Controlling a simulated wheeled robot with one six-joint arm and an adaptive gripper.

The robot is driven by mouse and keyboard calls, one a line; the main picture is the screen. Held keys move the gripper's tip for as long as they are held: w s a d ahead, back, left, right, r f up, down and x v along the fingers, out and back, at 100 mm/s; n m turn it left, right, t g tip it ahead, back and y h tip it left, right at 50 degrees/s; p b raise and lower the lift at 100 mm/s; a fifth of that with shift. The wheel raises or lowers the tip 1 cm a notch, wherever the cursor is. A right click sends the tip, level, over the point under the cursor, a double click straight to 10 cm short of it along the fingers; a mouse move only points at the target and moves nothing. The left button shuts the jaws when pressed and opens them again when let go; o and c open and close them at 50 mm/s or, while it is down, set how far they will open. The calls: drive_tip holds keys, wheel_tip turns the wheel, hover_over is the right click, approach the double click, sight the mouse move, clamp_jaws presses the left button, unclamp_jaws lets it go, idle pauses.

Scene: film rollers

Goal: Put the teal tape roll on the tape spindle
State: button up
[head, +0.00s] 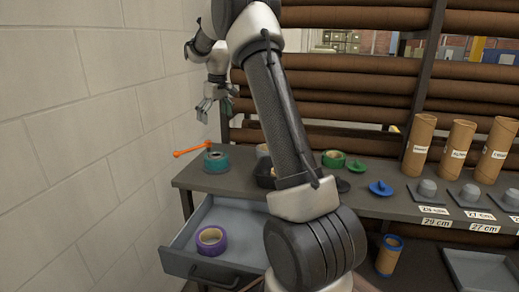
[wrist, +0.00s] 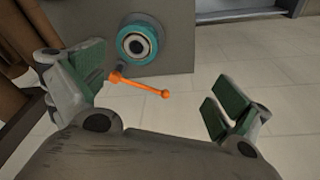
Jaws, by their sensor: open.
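The teal tape roll (head: 216,162) lies flat at the left end of the dark bench top. It also shows in the wrist view (wrist: 152,41), with a dark ring and a pale centre inside it; I cannot tell what fills its hole. An orange rod with a ball end (head: 190,150) sticks out past the bench edge, close beside the roll. It also shows in the wrist view (wrist: 138,84). I cannot tell for sure which part is the tape spindle. My gripper (head: 208,109) is open and empty, above the roll and rod. Its fingers are spread wide in the wrist view (wrist: 157,85).
A purple roll (head: 211,241) sits in the open drawer (head: 181,262) below. On the bench (head: 407,206) are a green roll (head: 333,158), a blue knobbed piece (head: 381,187) and cardboard tubes (head: 458,150). A brick wall (head: 90,150) stands on the left. My arm hides part of the bench.

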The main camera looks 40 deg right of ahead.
drive_tip(key=s+a+r, duration=0.2)
drive_tip(key=s+r, duration=0.1)
drive_tip(key=s, duration=0.5)
drive_tip(key=s+a+r+m+t, duration=0.1)
drive_tip(key=s+a+r, duration=0.25)
drive_tip(key=s, duration=0.45)
drive_tip(key=s+a+r, duration=0.2)
drive_tip(key=s+r, duration=0.2)
drive_tip(key=s, duration=0.4)
drive_tip(key=s+a+f, duration=0.1)
drive_tip(key=s+f, duration=0.2)
drive_tip(key=s, duration=0.6)
drive_tip(key=s+a+f+m+t, duration=0.1)
drive_tip(key=s+f, duration=0.2)
drive_tip(key=s, duration=0.7)
drive_tip(key=shift+f, duration=0.25)
drive_tip(key=shift+s+a, duration=0.1)
drive_tip(key=shift+s, duration=0.05)
